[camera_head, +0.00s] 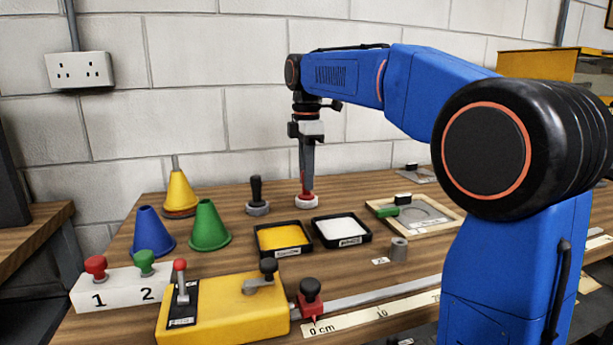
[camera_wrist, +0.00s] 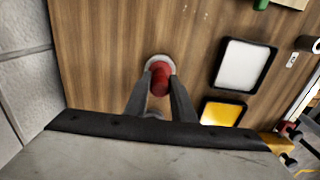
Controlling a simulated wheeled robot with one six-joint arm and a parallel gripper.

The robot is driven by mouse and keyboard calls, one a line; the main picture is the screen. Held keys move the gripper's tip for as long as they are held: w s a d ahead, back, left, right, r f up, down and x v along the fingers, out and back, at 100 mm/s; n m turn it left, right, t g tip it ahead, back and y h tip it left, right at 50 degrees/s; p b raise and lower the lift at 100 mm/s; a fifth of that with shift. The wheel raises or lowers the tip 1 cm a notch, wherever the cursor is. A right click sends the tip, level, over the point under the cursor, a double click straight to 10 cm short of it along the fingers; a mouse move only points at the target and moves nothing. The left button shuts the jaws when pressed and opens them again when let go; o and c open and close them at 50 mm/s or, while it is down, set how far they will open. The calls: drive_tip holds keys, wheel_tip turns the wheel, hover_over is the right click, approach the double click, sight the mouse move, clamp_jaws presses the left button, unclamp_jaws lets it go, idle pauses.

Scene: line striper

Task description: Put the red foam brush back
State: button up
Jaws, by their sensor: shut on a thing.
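My gripper (camera_head: 307,186) points straight down near the back of the wooden table and is shut on the red foam brush (camera_head: 305,199). In the wrist view the brush shows as a red rounded top (camera_wrist: 160,76) between my two fingertips (camera_wrist: 160,92). Below it is a round pale base (camera_wrist: 157,61), close to the table top. I cannot tell whether this base is part of the brush or a holder, or whether it touches the table. My fingers hide part of the brush.
A dark-handled tool (camera_head: 257,197) stands just left of my gripper. A yellow paint tray (camera_head: 282,253) and a white paint tray (camera_head: 341,245) lie in front. Blue (camera_head: 152,232), green (camera_head: 208,226) and yellow (camera_head: 180,192) cones stand left. A framed stencil (camera_head: 440,226) lies right.

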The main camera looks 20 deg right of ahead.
drive_tip(key=o, duration=0.9)
drive_tip(key=shift+f, duration=0.1)
wheel_tip(320, 180, up, 12)
drive_tip(key=shift+r, duration=0.15)
idle(0.3)
